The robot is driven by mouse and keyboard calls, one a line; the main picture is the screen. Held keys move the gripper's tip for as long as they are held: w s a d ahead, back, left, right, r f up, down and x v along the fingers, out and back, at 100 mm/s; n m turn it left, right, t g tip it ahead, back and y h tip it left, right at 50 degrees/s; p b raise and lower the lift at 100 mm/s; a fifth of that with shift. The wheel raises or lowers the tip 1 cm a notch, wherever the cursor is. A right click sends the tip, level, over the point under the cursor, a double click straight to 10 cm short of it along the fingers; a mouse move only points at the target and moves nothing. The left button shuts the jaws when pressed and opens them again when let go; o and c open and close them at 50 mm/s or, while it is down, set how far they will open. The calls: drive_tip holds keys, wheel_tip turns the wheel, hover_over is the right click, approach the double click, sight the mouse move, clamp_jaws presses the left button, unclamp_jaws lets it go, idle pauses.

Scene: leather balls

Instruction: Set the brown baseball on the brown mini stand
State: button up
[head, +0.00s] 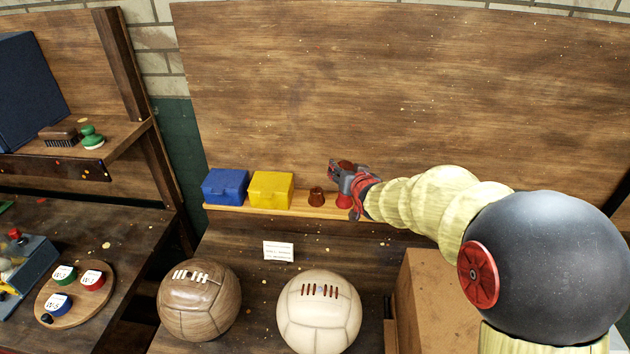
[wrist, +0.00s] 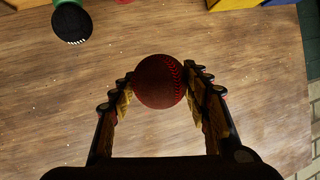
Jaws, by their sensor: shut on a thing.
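The brown baseball (wrist: 160,82) is held between the two fingers of my gripper (wrist: 158,88) in the wrist view, with red stitching on its right side. In the head view the ball (head: 345,165) shows as a small dark reddish-brown shape at my gripper (head: 347,173), above the wooden ledge. The brown mini stand (head: 316,196) is a small dark cup shape on the ledge, just left of my gripper and lower, with nothing on it. The stand cannot be made out in the wrist view.
A red stand (head: 344,201) is on the ledge below my gripper. A yellow box (head: 271,190) and a blue box (head: 225,186) stand left of the brown stand. A wooden panel (head: 400,90) rises behind. Two large leather balls (head: 200,305) (head: 318,318) sit in front, lower.

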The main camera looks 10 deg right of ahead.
drive_tip(key=w+a+f, duration=0.1)
drive_tip(key=w+f, duration=0.2)
drive_tip(key=w+a+f+b, duration=0.1)
drive_tip(key=w+a+f, duration=0.1)
drive_tip(key=w+f, duration=0.1)
drive_tip(key=w+a+f, duration=0.2)
drive_tip(key=w, duration=0.3)
drive_tip(key=shift+w+a+f+b, duration=0.1)
drive_tip(key=shift+a+f+b, duration=0.15)
drive_tip(key=shift+f+b, duration=0.15)
drive_tip(key=shift+w+a+f, duration=0.1)
drive_tip(key=shift+w+f, duration=0.05)
drive_tip(key=shift+f, duration=0.2)
drive_tip(key=shift+w+f, duration=0.1)
drive_tip(key=shift+f, duration=1.45)
drive_tip(key=shift+f+b, duration=0.15)
drive_tip(key=shift+b, duration=0.15)
drive_tip(key=o, duration=1.2)
